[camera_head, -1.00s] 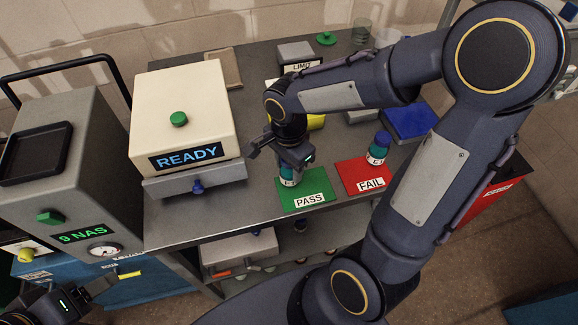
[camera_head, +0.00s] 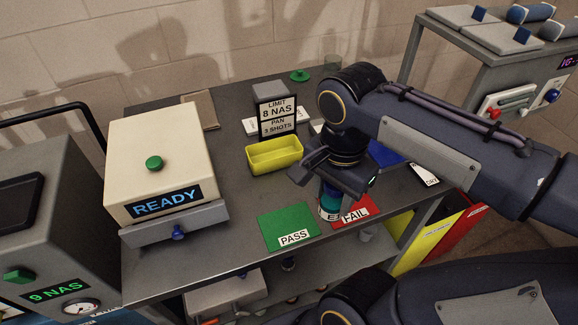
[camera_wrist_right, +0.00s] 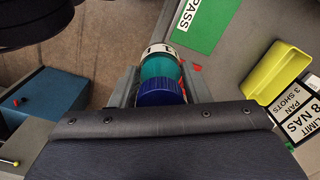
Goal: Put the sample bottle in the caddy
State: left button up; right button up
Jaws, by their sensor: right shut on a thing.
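My right gripper (camera_head: 328,187) is shut on a sample bottle (camera_head: 329,205), teal with a white label. The bottle is upright in front of the red FAIL mat (camera_head: 365,209); I cannot tell whether its base touches anything. In the right wrist view the bottle (camera_wrist_right: 160,68) shows a dark blue cap between the fingers (camera_wrist_right: 160,90). The green PASS mat (camera_head: 285,222) is bare. A yellow open-topped box (camera_head: 262,161), possibly the caddy, stands behind it and looks empty. My left gripper is out of view.
A cream machine reading READY (camera_head: 158,160) stands left on the grey table. A limit sign (camera_head: 277,112) stands behind the yellow box. A blue object (camera_head: 386,154) is partly hidden behind my right arm. Another bench (camera_head: 440,60) is at the back right.

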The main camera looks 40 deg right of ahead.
aim_at(263, 164)
jog(key=k, duration=1)
